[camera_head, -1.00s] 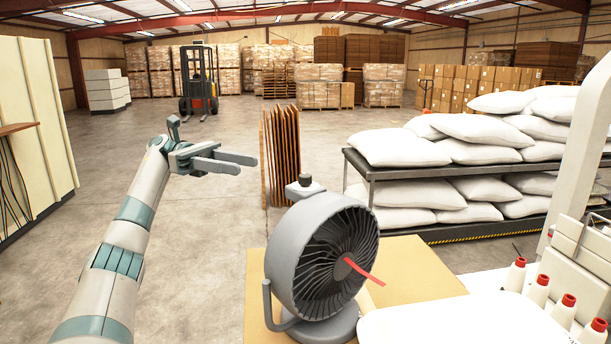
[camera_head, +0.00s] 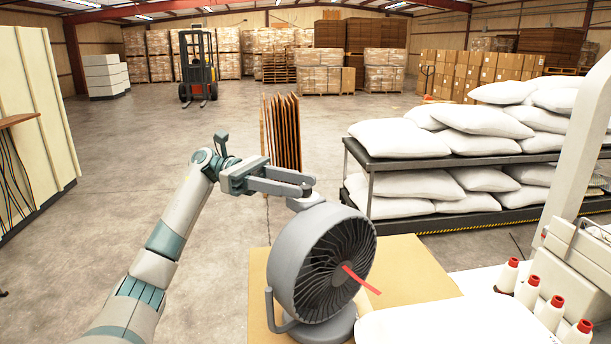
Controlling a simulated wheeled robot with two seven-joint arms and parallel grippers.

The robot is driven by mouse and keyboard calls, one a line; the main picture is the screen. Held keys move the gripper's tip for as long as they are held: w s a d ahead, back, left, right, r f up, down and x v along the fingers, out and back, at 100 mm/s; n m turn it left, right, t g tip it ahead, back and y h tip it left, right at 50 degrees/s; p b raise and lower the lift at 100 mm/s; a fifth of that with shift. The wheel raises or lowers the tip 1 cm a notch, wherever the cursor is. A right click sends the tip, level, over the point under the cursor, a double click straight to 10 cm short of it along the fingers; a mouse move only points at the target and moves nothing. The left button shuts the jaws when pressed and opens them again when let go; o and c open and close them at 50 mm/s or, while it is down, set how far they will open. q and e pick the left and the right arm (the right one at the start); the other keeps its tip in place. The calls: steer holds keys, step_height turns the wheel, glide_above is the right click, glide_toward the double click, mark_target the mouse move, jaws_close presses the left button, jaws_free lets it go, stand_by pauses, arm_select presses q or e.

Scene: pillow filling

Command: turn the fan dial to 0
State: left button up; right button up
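The grey round fan (camera_head: 287,262) stands on a tan board, its grille facing right and toward me, with a red ribbon (camera_head: 362,280) at its centre. The fan's dark dial (camera_head: 308,193) is on the grey housing at the top of the fan. My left gripper (camera_head: 306,185) is at the dial, its two fingers apart and pointing right. The fingertips overlap the dial in the picture and hide part of it. I cannot tell whether they touch it or what setting it shows. My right gripper is not in view.
The tan board (camera_head: 415,270) lies under the fan. A white surface with red-topped thread cones (camera_head: 528,290) is at the lower right. A rack of white pillows (camera_head: 400,139) stands behind on the right. Brown upright panels (camera_head: 282,130) stand behind the gripper. The floor at left is clear.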

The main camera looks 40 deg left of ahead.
mark_target(305, 190)
arm_select(q)
steer(key=shift+p+x, duration=0.45)
steer(key=shift+x, duration=0.85)
jaws_close()
